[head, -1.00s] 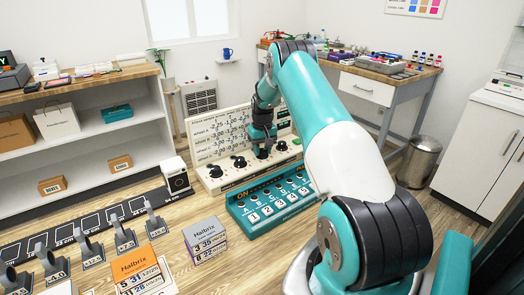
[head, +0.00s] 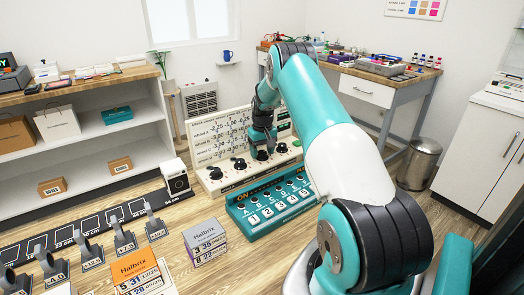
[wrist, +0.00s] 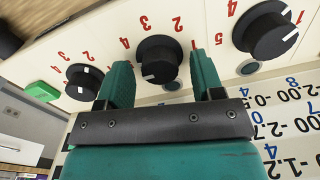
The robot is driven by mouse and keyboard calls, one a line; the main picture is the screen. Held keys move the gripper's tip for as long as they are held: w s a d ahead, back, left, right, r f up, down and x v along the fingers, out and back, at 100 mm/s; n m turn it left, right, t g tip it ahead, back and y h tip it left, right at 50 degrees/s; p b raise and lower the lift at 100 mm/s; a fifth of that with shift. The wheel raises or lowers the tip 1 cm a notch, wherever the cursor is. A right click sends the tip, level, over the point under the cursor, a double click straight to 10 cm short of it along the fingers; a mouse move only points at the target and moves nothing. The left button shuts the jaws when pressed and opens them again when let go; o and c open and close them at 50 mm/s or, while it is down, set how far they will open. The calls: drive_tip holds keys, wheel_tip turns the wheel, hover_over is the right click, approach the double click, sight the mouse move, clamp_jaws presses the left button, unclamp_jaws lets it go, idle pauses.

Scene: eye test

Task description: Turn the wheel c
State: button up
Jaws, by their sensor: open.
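The cream panel (head: 225,183) has a row of black wheels with white marks. The third wheel from the left (head: 262,155), apparently wheel c, is at my gripper (head: 262,141). In the wrist view this wheel (wrist: 158,58) shows between the two teal fingers of my gripper (wrist: 163,72), which are open with a gap on each side. Its white mark points down and left there. I cannot tell how deep the fingertips reach around it. Neighbouring wheels show to the left (wrist: 82,82) and right (wrist: 266,33). Wheel letters are not readable on the panel.
A chart board (head: 220,138) stands behind the wheels. A teal box with numbered keys (head: 270,200) lies just in front of the panel. A green piece (wrist: 42,91) is at the panel's end.

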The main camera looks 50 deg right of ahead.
sight(263, 151)
drive_tip(key=shift+r, duration=0.1)
wheel_tip(263, 151, up, 17)
drive_tip(key=b, duration=0.1)
drive_tip(key=shift+d+r, duration=0.15)
idle(0.6)
drive_tip(key=a+r+n, duration=0.2)
drive_tip(key=a+r, duration=0.1)
drive_tip(key=a, duration=0.5)
drive_tip(key=a+r+n, duration=0.1)
drive_tip(key=a+r, duration=0.2)
drive_tip(key=a, duration=0.5)
drive_tip(key=s+a+r+n+t+y+p, duration=0.1)
drive_tip(key=s+a+r+n, duration=0.15)
drive_tip(key=a, duration=0.65)
drive_tip(key=s+a+r+n+y, duration=0.1)
drive_tip(key=s+a, duration=0.3)
drive_tip(key=a, duration=0.5)
drive_tip(key=s+a+n+y, duration=0.1)
drive_tip(key=s+a+n, duration=0.1)
drive_tip(key=s+a, duration=0.5)
drive_tip(key=s+a+n+g+y+p, duration=0.1)
drive_tip(key=s+a+n, duration=0.2)
drive_tip(key=s+a, duration=0.5)
drive_tip(key=s, duration=0.8)
drive_tip(key=shift+s+f, duration=0.25)
drive_tip(key=shift+f, duration=0.05)
